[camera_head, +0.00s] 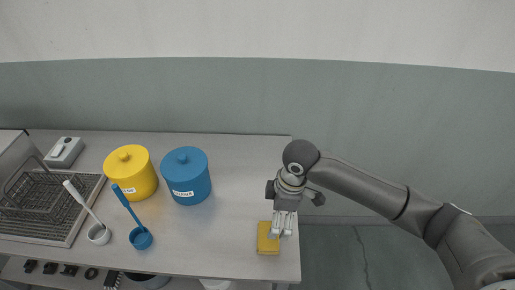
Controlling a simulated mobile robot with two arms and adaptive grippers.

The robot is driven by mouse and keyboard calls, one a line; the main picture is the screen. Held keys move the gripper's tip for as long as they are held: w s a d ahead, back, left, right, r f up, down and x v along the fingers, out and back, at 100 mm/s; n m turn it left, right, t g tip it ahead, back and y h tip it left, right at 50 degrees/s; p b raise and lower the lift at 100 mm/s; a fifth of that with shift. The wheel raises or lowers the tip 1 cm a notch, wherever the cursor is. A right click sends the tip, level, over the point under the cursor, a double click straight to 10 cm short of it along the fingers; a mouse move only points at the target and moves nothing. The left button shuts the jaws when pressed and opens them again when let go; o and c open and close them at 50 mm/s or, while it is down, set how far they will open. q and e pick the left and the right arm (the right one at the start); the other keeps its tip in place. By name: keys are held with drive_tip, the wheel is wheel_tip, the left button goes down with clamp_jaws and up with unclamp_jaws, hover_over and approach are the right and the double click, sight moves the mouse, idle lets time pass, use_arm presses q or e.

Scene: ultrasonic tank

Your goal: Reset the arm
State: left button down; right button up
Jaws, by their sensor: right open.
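My right arm (372,188) reaches in from the right side of the head view, bent at the elbow. My right gripper (283,232) points down over the right end of the table, above or just in front of a yellow block (267,243). Its jaws are open. The gripper covers part of the block's right side, and I cannot tell whether it touches the block. My left gripper is not in view.
On the grey table (235,200) stand a yellow lidded jar (133,175), a blue lidded jar (187,178), a blue ladle (140,237), a white ladle (98,234) and a wire basket (38,197). The table between the blue jar and my gripper is clear.

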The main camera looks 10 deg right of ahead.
drive_tip(key=shift+m+t+y, duration=0.3)
drive_tip(key=shift+m+y, duration=0.1)
drive_tip(key=shift+y, duration=0.1)
drive_tip(key=s+a, duration=0.1)
drive_tip(key=s+a+f, duration=0.1)
drive_tip(key=a, duration=0.1)
drive_tip(key=s+a+f, duration=0.1)
drive_tip(key=shift+s+a, duration=0.15)
drive_tip(key=shift+s, duration=0.1)
drive_tip(key=s+a+m+t+y, duration=0.1)
drive_tip(key=s+a+m, duration=0.1)
drive_tip(key=s+m, duration=0.15)
drive_tip(key=s+d+f+m+t+h, duration=0.2)
drive_tip(key=s+d+m+h, duration=0.1)
drive_tip(key=s+d+m, duration=0.65)
drive_tip(key=s+d+f+n+g+b, duration=0.1)
drive_tip(key=s+f, duration=0.1)
drive_tip(key=f, duration=1.3)
drive_tip(key=s+d+f+g+b, duration=0.1)
drive_tip(key=s+f, duration=0.1)
drive_tip(key=f, duration=1.3)
drive_tip(key=s+d+f+g+b, duration=0.1)
drive_tip(key=s+d+f, duration=0.2)
drive_tip(key=s+f, duration=1.2)
drive_tip(key=shift+s+f+h, duration=0.25)
drive_tip(key=shift+s+h, duration=0.1)
drive_tip(key=shift+h, duration=0.05)
